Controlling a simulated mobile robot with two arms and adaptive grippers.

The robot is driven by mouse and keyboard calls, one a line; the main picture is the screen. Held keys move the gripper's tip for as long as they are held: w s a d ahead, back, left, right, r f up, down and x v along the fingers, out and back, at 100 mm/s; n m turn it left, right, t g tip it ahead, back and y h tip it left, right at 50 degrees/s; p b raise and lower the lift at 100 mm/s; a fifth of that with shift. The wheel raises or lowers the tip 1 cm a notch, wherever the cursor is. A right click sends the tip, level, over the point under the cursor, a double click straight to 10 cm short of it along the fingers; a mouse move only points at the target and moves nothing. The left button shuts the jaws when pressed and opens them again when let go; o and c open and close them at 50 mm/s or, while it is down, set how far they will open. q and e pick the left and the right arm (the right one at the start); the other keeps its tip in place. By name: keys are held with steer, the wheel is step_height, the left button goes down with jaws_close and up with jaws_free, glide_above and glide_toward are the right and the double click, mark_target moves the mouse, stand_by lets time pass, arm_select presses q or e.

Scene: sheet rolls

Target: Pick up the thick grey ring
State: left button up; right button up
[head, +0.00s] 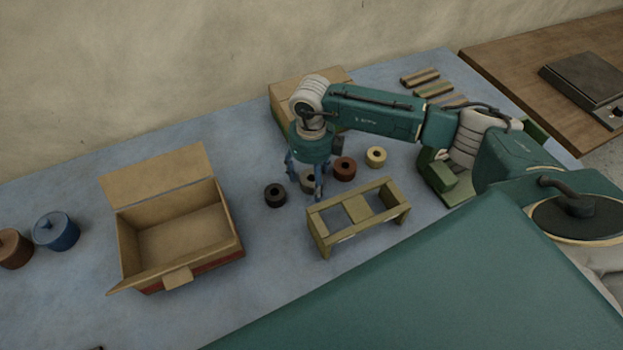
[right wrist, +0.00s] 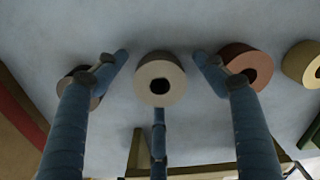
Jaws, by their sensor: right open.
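The thick grey ring (right wrist: 176,80) lies on the blue-grey table, its hole facing up, in the middle of the right wrist view. In the head view the grey ring (head: 308,185) is partly hidden behind my right gripper's fingers. My right gripper (head: 305,178) is open above it. In the right wrist view the fingertips of this gripper (right wrist: 161,58) stand apart on either side of the grey ring, with a third finger below it. I cannot tell the exact height of the fingertips. My left gripper is not in view.
A black ring (head: 275,196) lies left of the grey one; a brown ring (head: 343,169) and a yellow ring (head: 376,156) lie right. A wooden frame (head: 322,235) stands close in front. An open box (head: 127,245), a blue pot (head: 56,232) and a brown pot (head: 13,250) stand left.

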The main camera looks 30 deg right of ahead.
steer(key=c, duration=1.3)
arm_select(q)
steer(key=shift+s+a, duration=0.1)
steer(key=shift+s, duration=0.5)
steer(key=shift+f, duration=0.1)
arm_select(e)
steer(key=shift+r, duration=0.15)
